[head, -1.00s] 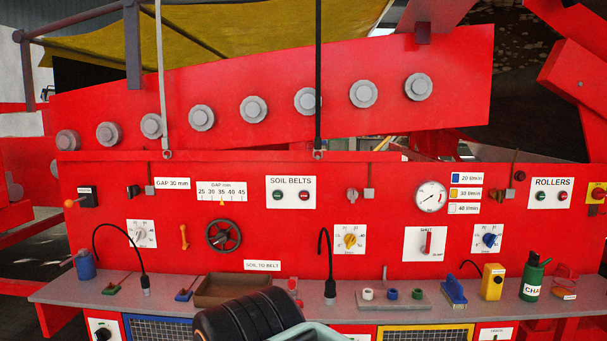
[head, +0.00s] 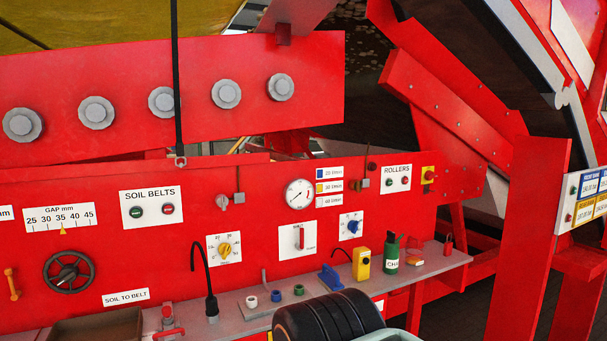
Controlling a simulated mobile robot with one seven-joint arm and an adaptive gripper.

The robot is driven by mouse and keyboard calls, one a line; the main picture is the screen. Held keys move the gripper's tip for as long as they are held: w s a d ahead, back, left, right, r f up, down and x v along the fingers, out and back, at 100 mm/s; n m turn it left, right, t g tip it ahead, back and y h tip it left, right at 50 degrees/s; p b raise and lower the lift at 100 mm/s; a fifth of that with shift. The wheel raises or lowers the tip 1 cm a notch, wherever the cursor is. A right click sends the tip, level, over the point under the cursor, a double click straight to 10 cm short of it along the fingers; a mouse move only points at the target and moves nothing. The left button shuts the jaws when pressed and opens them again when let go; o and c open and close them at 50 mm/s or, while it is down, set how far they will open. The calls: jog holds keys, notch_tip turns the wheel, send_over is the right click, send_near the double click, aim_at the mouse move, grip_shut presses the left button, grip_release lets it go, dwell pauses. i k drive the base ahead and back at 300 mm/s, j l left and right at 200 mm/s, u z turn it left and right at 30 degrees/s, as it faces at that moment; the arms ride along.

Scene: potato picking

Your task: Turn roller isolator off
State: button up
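The ROLLERS panel (head: 397,178) is a white label with a green and a red button, on the red machine wall right of centre in the head view. Just to its right is a small yellow plate with a red rotary knob (head: 428,174), which looks like the roller isolator. It is too small for me to read its setting. My gripper is not in view.
A grey shelf (head: 445,261) runs below the panels and holds a yellow box (head: 362,257), a dark green can (head: 391,255) and a red padlock-like item (head: 448,244). A red post (head: 525,240) stands to the right.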

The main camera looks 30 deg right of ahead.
aim_at(430, 176)
jog(key=z, duration=1.3)
jog(key=i+z, duration=0.1)
jog(key=z, duration=0.2)
jog(key=i+l+z, duration=0.15)
jog(key=i+z, duration=0.15)
jog(key=i, duration=0.8)
